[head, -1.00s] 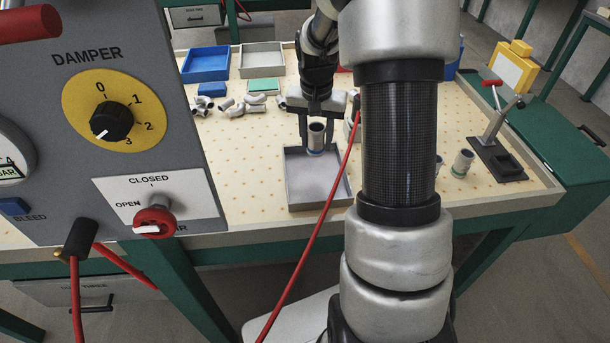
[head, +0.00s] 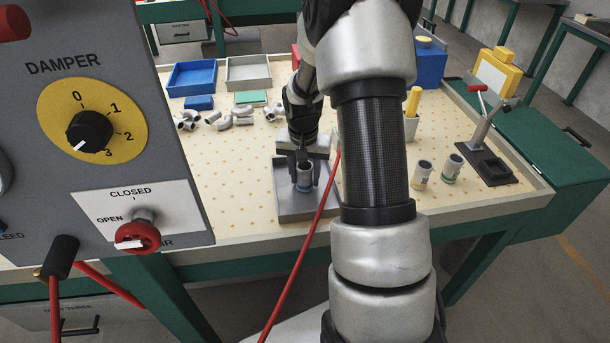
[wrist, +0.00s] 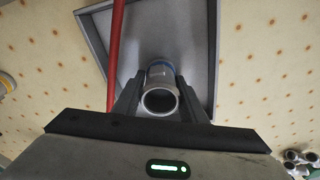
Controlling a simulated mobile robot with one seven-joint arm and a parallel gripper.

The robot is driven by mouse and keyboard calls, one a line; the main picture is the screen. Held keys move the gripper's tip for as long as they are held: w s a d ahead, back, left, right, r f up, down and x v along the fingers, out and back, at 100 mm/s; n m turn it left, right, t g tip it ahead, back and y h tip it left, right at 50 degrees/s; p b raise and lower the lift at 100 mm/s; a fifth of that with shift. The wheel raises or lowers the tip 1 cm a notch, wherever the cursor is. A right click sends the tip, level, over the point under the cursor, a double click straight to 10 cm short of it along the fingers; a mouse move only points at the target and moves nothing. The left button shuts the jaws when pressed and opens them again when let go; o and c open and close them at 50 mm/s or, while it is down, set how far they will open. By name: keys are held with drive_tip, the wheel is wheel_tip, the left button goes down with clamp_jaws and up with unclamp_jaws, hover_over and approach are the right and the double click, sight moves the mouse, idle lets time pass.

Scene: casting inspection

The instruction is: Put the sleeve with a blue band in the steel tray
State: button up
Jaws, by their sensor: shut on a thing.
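My gripper (head: 304,174) is shut on a grey metal sleeve (head: 305,170), one finger on each side of it. The sleeve also shows in the wrist view (wrist: 160,97), upright with its open end toward the camera and a blue band (wrist: 160,70) near its far end. The steel tray (head: 300,206) is a shallow grey square tray on the table. The sleeve is over the tray, inside its rim as seen in the wrist view. I cannot tell whether its lower end touches the tray floor.
Two other sleeves (head: 423,172) (head: 452,168) stand to the right, near a lever press (head: 490,150). Blue (head: 195,78) and grey (head: 249,72) bins and several pipe fittings (head: 230,119) are at the back left. A red hose (head: 312,232) crosses in front of the tray.

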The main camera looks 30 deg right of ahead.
drive_tip(key=o, duration=1.4)
drive_tip(key=shift+f, duration=0.1)
drive_tip(key=shift+c, duration=0.2)
